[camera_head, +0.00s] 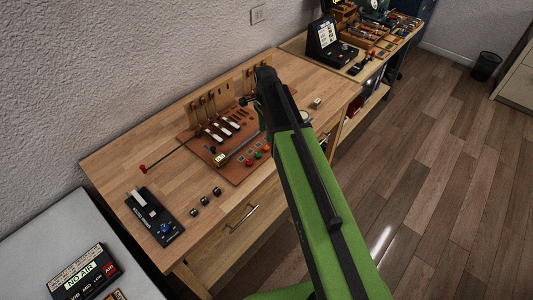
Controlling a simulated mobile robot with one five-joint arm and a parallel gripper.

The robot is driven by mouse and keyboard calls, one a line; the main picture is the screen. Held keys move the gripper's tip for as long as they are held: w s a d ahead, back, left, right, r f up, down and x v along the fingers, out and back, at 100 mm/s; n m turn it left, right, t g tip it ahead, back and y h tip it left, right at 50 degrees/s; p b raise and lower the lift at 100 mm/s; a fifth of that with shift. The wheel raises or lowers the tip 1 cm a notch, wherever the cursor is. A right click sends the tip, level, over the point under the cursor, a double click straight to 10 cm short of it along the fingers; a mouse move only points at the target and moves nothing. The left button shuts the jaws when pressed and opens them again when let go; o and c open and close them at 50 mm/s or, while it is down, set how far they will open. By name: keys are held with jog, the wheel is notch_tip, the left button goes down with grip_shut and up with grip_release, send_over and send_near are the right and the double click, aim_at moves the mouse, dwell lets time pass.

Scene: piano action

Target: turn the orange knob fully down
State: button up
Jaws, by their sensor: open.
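A brown panel (193,152) lies on the wooden bench (117,163) with white-topped keys (216,135) and small coloured buttons or knobs along its front edge. One of these, red-orange (257,155), may be the orange knob. The picture is too small to tell its setting. My green and black arm reaches over the bench from the lower right and hides the panel's right part. The dark end of my gripper (246,100) shows small beside the arm's far end, above the panel's back right. It is open, and I see nothing held in it.
A rod with a red end (143,168) sticks out left of the panel. A black box with a blue knob (165,229) and several small dark knobs (205,199) sit at the front left. A second bench (372,65) holds tools.

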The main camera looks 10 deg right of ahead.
aim_at(266, 147)
notch_tip(266, 147, down, 8)
jog(key=b, duration=0.6)
jog(key=shift+f, duration=0.1)
grip_shut()
